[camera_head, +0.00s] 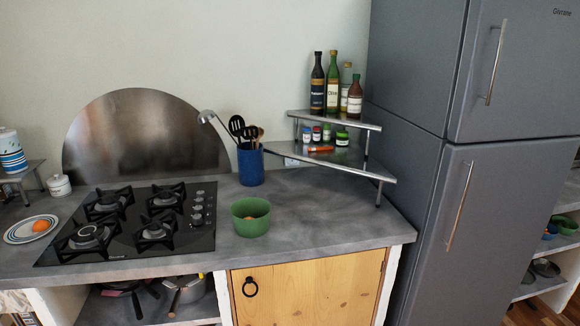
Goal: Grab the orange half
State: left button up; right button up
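A small round orange item (41,225) lies on a white plate with dark rings (16,236), at the far left of the counter beside the hob. Another small orange-coloured item (249,218) shows inside a green bowl (252,229) near the counter's front edge; the bowl's wall hides part of it. Both are too small to tell which one is the orange half. Neither of my grippers is in view.
A black gas hob (140,243) fills the left counter. A blue utensil holder (250,166) stands behind the bowl. A corner shelf (340,158) holds jars and bottles. A grey fridge (440,130) bounds the right. Counter right of the bowl is clear.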

aim_at(41, 226)
jog(key=u, duration=1.6)
jog(key=j+z, duration=0.15)
jog(key=z, duration=0.25)
jog(key=i+j+z, duration=0.1)
jog(key=z, duration=0.35)
jog(key=j+z, duration=0.35)
jog(key=j, duration=0.5)
jog(key=k+j+z, duration=0.1)
jog(key=j+z, duration=0.2)
jog(key=j, duration=0.95)
jog(key=k+j, duration=0.15)
jog(key=j, duration=0.35)
jog(key=j+z, duration=0.1)
jog(key=j, duration=0.35)
jog(key=k+j, duration=0.15)
jog(key=j, duration=0.35)
